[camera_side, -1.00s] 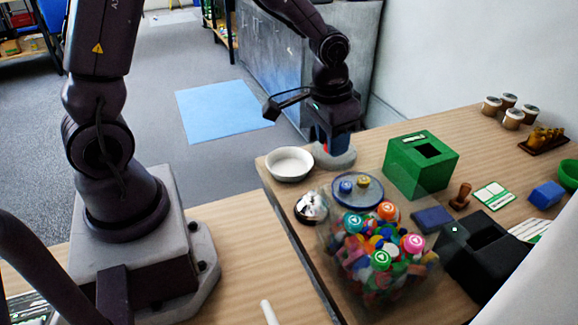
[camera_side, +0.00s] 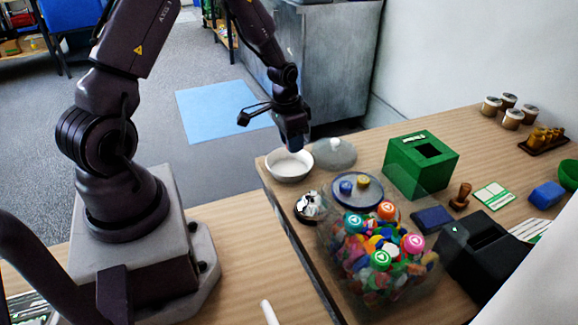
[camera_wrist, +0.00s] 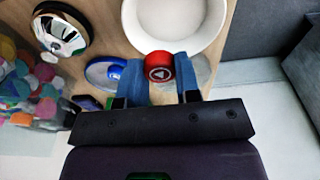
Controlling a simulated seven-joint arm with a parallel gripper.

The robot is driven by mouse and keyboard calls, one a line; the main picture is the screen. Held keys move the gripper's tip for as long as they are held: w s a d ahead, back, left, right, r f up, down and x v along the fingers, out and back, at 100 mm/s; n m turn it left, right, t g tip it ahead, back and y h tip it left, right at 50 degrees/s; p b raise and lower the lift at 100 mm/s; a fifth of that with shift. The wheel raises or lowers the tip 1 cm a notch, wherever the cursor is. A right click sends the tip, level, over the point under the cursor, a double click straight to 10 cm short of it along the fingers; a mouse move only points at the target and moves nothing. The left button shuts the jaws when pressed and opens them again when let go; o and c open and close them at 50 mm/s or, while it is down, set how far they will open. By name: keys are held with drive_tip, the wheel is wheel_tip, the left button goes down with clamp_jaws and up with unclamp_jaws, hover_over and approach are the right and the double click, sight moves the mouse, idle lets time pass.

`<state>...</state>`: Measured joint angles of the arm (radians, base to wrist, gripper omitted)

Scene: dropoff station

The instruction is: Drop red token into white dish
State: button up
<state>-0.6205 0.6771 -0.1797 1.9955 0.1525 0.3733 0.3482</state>
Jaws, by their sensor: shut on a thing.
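My gripper (camera_side: 294,147) hangs just above the white dish (camera_side: 277,178), over its far right part in the side view. In the wrist view the blue fingers of my gripper (camera_wrist: 157,78) are shut on the red token (camera_wrist: 158,66), a round piece with a pale triangle mark. The white dish also shows in the wrist view (camera_wrist: 139,38), where the token overlaps its near rim. The visible part of the dish's inside is empty. In the side view the token is largely hidden by the fingers.
A silver bell (camera_side: 309,205) and a clear jar of coloured tokens (camera_side: 383,262) stand nearer the camera. A blue round dish with small pieces (camera_side: 372,198) and a green slotted box (camera_side: 404,172) are to the right.

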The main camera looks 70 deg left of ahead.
hover_over(292, 174)
drive_tip(key=shift+a+f, duration=0.15)
drive_tip(key=shift+f, duration=2.35)
drive_tip(key=o, duration=1)
drive_tip(key=shift+c, duration=0.2)
wheel_tip(292, 174, up, 13)
drive_tip(key=s, duration=0.1)
drive_tip(key=shift+s, duration=0.25)
